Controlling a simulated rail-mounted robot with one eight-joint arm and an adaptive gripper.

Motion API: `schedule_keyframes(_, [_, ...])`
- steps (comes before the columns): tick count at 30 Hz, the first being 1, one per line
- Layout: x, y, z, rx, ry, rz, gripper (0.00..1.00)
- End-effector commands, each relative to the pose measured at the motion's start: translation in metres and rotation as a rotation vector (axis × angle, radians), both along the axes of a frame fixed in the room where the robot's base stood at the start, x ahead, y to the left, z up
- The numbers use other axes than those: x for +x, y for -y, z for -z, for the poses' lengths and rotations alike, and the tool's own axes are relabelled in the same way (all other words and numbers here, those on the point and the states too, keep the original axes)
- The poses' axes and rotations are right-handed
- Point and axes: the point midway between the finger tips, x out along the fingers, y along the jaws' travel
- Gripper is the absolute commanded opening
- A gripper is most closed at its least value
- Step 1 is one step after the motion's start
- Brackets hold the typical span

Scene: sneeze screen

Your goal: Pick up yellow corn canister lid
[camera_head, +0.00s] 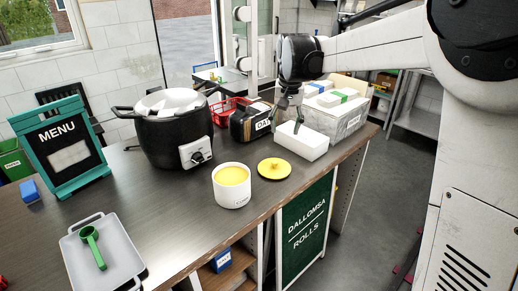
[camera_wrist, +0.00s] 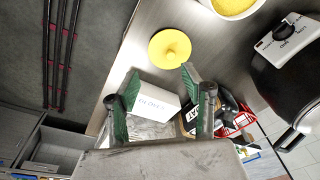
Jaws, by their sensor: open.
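The yellow lid (camera_head: 274,168) is a round disc with a small knob, lying on the counter to the right of the white canister. The white canister (camera_head: 232,186) stands open with yellow contents, and part of it shows at the top of the wrist view (camera_wrist: 232,6). In the wrist view the lid (camera_wrist: 169,47) lies ahead of the fingertips, apart from them. My gripper (camera_wrist: 155,82) is open and empty, with green finger pads. In the head view my gripper (camera_head: 288,122) hangs above the white box near the counter's right end, beyond the lid.
A white box (camera_head: 301,140) sits under my gripper. Behind are a black box (camera_head: 250,122) and a red basket (camera_head: 222,110). A black cooker (camera_head: 174,140) stands left of the canister. A tray (camera_head: 100,262) with a green scoop lies at front left. The counter around the lid is clear.

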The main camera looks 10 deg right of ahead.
Motion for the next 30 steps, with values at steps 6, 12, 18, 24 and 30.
schedule_keyframes(6, [0.057, 0.001, 0.033, 0.005, -0.082, 0.047, 0.43])
schedule_keyframes(12, [0.087, 0.002, 0.060, 0.007, -0.134, 0.078, 0.43])
schedule_keyframes(18, [0.098, 0.002, 0.075, 0.008, -0.154, 0.091, 0.43])
schedule_keyframes(24, [0.098, 0.002, 0.104, 0.008, -0.155, 0.091, 0.43])
schedule_keyframes(30, [0.098, 0.001, 0.139, 0.008, -0.155, 0.091, 0.43])
